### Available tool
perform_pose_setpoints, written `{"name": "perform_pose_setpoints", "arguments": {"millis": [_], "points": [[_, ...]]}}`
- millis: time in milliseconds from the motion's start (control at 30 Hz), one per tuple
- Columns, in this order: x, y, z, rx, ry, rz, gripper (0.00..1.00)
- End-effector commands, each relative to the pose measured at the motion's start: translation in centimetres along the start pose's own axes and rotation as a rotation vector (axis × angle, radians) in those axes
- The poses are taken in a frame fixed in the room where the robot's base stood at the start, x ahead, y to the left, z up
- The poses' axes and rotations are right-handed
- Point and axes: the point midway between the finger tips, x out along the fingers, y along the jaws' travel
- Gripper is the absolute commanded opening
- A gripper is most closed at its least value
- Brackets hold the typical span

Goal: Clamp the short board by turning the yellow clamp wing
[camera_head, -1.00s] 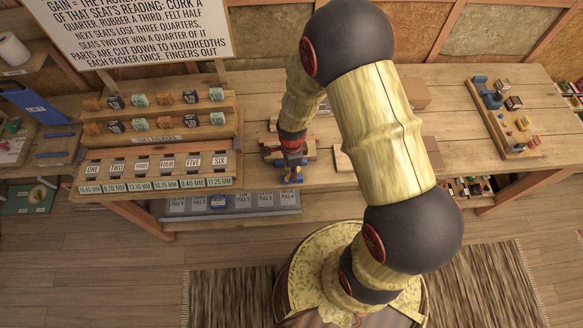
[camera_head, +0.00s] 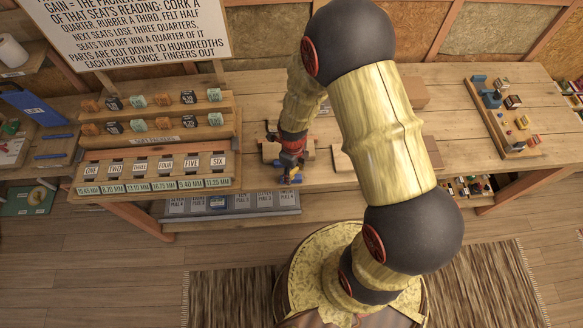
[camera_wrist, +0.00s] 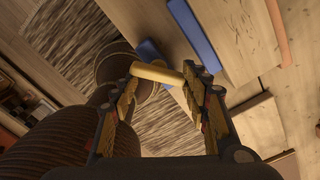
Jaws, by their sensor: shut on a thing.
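The yellow clamp wing (camera_wrist: 157,73) is a short pale-yellow bar lying across between my fingertips in the wrist view. My gripper (camera_wrist: 160,76) is shut on it, one finger at each end. A blue part (camera_wrist: 148,50) lies just behind the wing, and a longer blue bar (camera_wrist: 191,36) runs beside the wooden bench edge. In the head view my gripper (camera_head: 289,177) is small, at the bench's front edge. Wooden pieces (camera_head: 272,151) show beside it, partly hidden by my wrist; I cannot tell which is the short board.
A slotted rack (camera_head: 155,170) with labelled seats stands left of my gripper, with rows of small blocks behind it. A grey labelled tray (camera_head: 232,203) sits below the bench front. A wooden tray (camera_head: 505,125) with small parts is at the right. The bench (camera_head: 455,105) between is mostly clear.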

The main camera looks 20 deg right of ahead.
Motion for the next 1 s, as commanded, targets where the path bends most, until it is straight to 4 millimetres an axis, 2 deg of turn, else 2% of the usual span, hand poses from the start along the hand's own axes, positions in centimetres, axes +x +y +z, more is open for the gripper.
{"name": "perform_pose_setpoints", "arguments": {"millis": [100,433,800,1000], "points": [[0.1,0.3,0.0,0.069,0.002,0.004,0.21],[-0.1,0.1,0.4,0.102,-0.006,-0.001,0.21],[-0.2,-0.1,0.8,0.487,-0.015,-0.004,0.21],[-0.4,-0.3,1.0,0.531,-0.021,-0.006,0.21]]}}
